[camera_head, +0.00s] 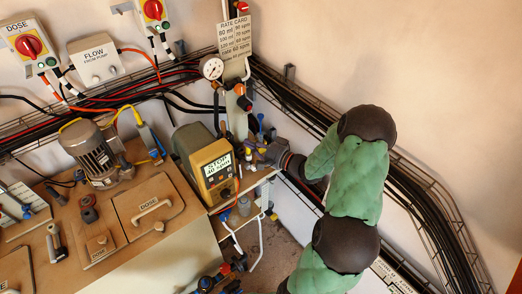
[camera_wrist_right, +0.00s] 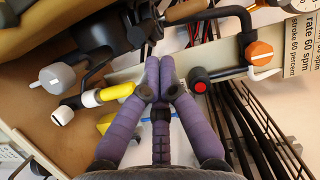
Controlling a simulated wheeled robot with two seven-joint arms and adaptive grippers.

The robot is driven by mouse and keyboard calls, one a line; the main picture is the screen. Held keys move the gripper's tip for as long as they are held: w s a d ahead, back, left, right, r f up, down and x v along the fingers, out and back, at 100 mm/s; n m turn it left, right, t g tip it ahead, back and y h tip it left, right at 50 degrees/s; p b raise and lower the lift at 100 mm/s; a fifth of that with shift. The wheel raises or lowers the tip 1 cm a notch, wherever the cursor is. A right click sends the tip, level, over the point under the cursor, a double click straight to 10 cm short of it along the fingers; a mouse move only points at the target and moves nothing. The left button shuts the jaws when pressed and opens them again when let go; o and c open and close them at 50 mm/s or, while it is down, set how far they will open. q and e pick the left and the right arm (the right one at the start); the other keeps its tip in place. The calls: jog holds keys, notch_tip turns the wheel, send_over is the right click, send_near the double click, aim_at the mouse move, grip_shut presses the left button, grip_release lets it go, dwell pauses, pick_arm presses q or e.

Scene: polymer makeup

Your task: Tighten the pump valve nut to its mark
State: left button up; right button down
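The dosing pump (camera_head: 207,163), an olive and yellow box with a lit display reading STOP, stands on the bench in the head view. Small valve fittings (camera_head: 249,148) sit at its right side. My right gripper (camera_head: 266,154) reaches them from the right. In the right wrist view its purple fingers (camera_wrist_right: 159,66) have their tips together, just below a dark pump fitting (camera_wrist_right: 135,35). I cannot make out a nut between the fingertips, and I cannot single out the nut or its mark. My left gripper is not identifiable in the head view.
A rate card (camera_head: 235,38) and a pressure gauge (camera_head: 211,67) are behind the pump. An orange-handled valve (camera_wrist_right: 260,50) and a black, red-centred knob (camera_wrist_right: 200,87) are near my right fingers. Cable trays (camera_head: 430,215) run along the wall. A motor (camera_head: 90,150) stands left on the bench.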

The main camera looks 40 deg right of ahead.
aim_at(231, 141)
jog(key=shift+x, duration=1.1)
jog(key=shift+a, duration=0.1)
jog(key=shift+s+a+p, duration=0.15)
jog(key=shift+a+p, duration=0.4)
jog(key=shift+a, duration=0.25)
jog(key=shift+f, duration=0.1)
